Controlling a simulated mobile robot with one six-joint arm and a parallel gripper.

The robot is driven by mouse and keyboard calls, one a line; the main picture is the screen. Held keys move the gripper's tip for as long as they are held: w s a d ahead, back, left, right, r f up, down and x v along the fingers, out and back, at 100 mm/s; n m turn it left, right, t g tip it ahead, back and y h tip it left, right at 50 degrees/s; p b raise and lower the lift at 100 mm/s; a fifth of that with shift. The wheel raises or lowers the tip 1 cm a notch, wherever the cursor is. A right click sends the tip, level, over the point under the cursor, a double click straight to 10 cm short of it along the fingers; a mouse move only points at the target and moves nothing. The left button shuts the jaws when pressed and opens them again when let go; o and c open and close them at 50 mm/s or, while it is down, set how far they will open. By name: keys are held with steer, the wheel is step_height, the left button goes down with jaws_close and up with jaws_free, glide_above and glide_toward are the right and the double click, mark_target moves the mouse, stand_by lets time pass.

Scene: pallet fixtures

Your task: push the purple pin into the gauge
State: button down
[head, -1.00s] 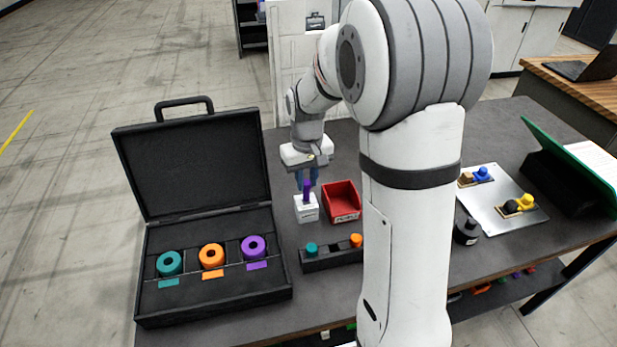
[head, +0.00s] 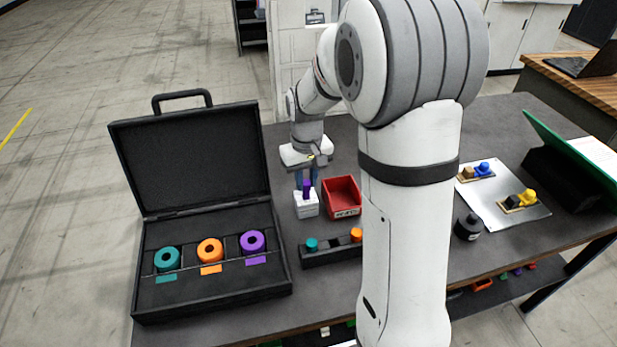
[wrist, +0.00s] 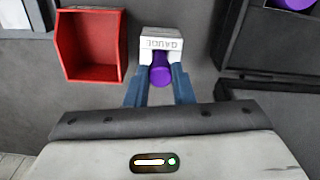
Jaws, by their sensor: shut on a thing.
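The purple pin (head: 307,188) stands upright at the white gauge block (head: 307,207) on the table. In the wrist view the gauge (wrist: 161,42) shows its printed label, and the purple pin (wrist: 160,70) lies between the blue fingers. My gripper (wrist: 160,84) is shut on the pin, right over the gauge; it also shows in the head view (head: 306,184). The pin's lower end is hidden, and I cannot tell how deep it sits in the gauge.
A red bin (head: 343,197) stands just right of the gauge. A black rack (head: 331,251) with a teal and an orange pin lies in front. An open black case (head: 139,275) with teal, orange and purple rings is at left. A metal plate (head: 501,205) is at right.

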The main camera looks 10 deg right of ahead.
steer(key=c, duration=0.8)
jaws_free()
steer(key=shift+o, duration=0.2)
step_height(320, 180, up, 9)
steer(key=p, duration=0.6)
steer(key=shift+c, duration=0.6)
jaws_close()
stand_by(0.3)
stand_by(0.6)
